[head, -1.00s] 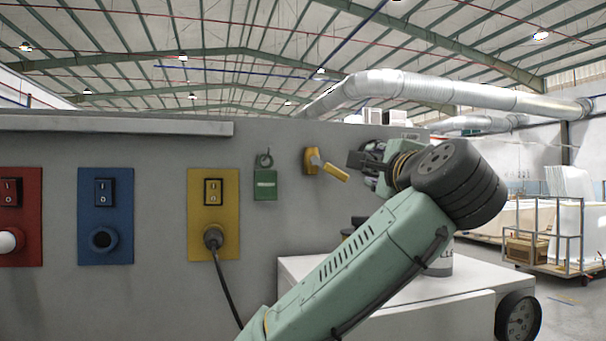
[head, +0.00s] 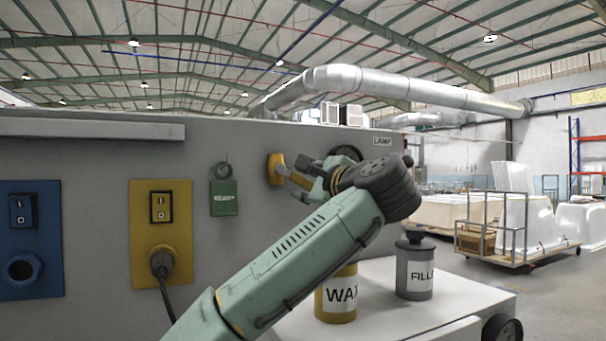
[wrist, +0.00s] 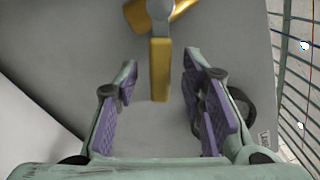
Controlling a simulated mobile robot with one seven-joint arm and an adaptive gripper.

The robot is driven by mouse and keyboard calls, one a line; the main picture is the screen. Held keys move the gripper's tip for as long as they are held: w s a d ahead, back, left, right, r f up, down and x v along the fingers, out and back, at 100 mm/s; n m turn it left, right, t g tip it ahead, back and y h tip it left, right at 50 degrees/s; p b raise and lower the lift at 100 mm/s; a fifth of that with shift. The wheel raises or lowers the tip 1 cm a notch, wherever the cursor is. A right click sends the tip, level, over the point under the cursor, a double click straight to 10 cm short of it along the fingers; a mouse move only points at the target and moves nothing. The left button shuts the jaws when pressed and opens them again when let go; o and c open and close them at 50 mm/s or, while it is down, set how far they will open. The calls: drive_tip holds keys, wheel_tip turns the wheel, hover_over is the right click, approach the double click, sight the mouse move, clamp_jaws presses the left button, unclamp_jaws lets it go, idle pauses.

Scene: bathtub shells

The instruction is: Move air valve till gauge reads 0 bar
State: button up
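The air valve (head: 275,168) is a yellow body on the grey panel, with a grey neck and a yellow lever. In the wrist view the yellow lever (wrist: 160,70) points toward me, with its end between the tips of my gripper (wrist: 160,82). The purple-padded fingers are open, with a visible gap on both sides of the lever. In the head view my gripper (head: 306,180) is at the lever and partly covers it. A round black-rimmed thing (head: 346,153), perhaps the gauge, is partly hidden behind my gripper; no reading is visible.
A green padlock-like tag (head: 223,197) hangs left of the valve. Yellow (head: 143,232) and blue (head: 48,245) switch plates are further left, the yellow one with a plugged cable. A WAX can (head: 336,300) and a FILLER can (head: 414,270) stand on a white surface (head: 385,318) below my arm.

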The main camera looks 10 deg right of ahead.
drive_tip(key=shift+w+a, duration=0.2)
drive_tip(key=shift+w, duration=0.85)
clamp_jaws()
